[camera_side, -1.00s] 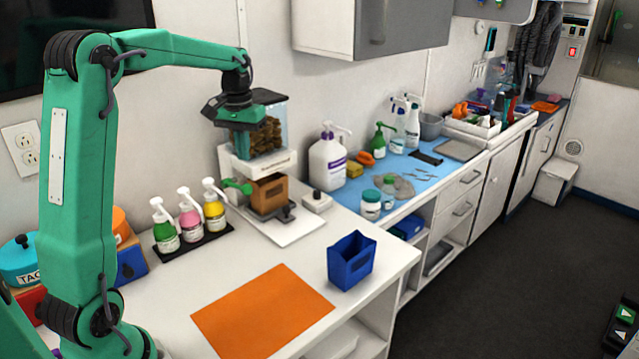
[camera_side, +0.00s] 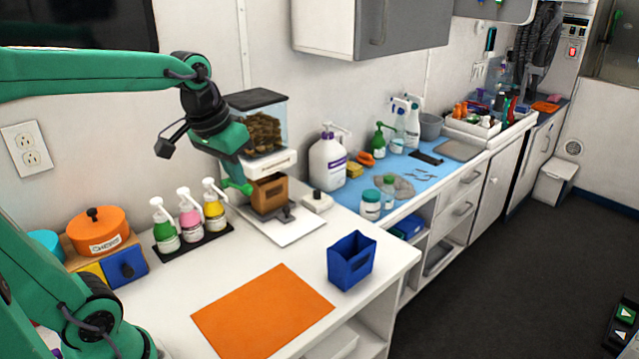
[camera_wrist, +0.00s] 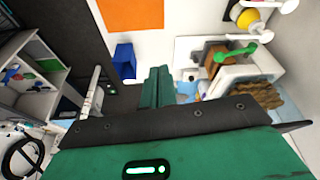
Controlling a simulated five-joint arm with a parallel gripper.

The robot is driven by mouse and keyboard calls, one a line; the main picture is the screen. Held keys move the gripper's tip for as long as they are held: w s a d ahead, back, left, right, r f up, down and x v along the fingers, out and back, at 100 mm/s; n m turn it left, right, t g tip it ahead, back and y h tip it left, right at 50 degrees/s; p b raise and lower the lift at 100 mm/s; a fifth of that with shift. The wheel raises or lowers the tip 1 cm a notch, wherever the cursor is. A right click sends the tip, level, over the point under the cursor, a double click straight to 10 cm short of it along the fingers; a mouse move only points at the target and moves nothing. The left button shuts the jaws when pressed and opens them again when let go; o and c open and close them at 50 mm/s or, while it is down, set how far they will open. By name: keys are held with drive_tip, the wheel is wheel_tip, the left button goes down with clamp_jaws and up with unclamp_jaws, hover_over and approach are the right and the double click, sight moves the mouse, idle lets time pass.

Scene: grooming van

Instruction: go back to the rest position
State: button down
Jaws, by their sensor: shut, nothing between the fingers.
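My gripper (camera_wrist: 158,84) shows in the wrist view with its green fingers together and nothing between them. In the side view my green arm reaches in from the left. Its dark wrist and green gripper body hang just left of the kibble dispenser (camera_side: 265,122) and overlap part of it. The dispenser's green lever (camera_side: 236,184) sits just below the gripper body; I cannot tell the exact gap between them. In the side view the fingertips are hard to make out.
A brown box (camera_side: 269,194) stands under the dispenser. Several pump bottles (camera_side: 190,215) stand on a black tray to its left. An orange mat (camera_side: 262,310) and a blue bin (camera_side: 351,261) are on the white counter. An orange pot (camera_side: 97,230) is at left.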

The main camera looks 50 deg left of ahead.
drive_tip(key=s+d+f+m+t, duration=0.2)
drive_tip(key=s+d+f, duration=0.1)
drive_tip(key=s+d, duration=0.2)
drive_tip(key=shift+s+d+h, duration=0.15)
drive_tip(key=shift+s+h, duration=0.15)
drive_tip(key=shift+s, duration=1.05)
drive_tip(key=shift+f, duration=0.1)
